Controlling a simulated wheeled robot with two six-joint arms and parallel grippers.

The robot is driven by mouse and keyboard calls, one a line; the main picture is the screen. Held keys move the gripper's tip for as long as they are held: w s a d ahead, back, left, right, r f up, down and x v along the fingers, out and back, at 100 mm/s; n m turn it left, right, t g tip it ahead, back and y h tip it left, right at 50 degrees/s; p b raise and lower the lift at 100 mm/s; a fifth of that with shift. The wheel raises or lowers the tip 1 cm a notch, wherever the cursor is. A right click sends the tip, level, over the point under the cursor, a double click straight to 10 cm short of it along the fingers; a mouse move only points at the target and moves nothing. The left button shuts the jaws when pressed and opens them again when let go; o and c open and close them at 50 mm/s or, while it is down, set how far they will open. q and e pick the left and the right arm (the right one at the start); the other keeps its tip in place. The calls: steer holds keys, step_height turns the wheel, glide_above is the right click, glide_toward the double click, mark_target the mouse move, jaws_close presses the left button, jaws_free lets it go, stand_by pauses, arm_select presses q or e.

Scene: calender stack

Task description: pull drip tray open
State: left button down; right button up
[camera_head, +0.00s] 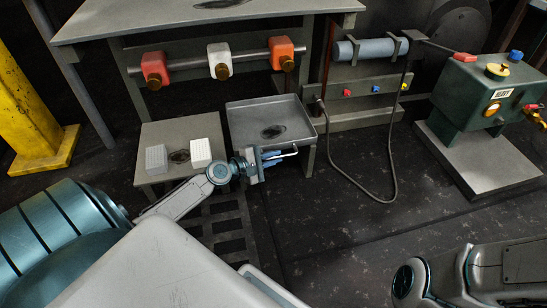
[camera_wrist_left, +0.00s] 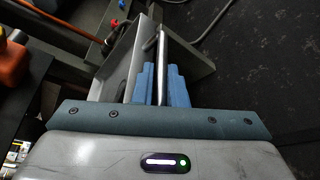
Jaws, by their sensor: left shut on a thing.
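The drip tray (camera_head: 246,128) is a shallow grey metal pan with a raised rim and a dark oily patch inside. My right gripper is not in view; only part of that arm shows at lower right.
A low grey table (camera_head: 200,128) with two pale blocks stands left of the tray. A dark cable (camera_head: 362,188) hangs in a loop to the right. A green machine (camera_head: 485,95) stands on a plinth at right. The floor in front of the tray is mostly clear.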

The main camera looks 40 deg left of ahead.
arm_select(q)
steer(key=s+d+p, duration=0.5)
steer(key=s+d, duration=0.7)
steer(key=d, duration=0.3)
steer(key=shift+s+p, duration=0.4)
steer(key=c, duration=1.5)
jaws_free()
steer(key=shift+b+v, duration=1.35)
steer(key=shift+v, duration=4.05)
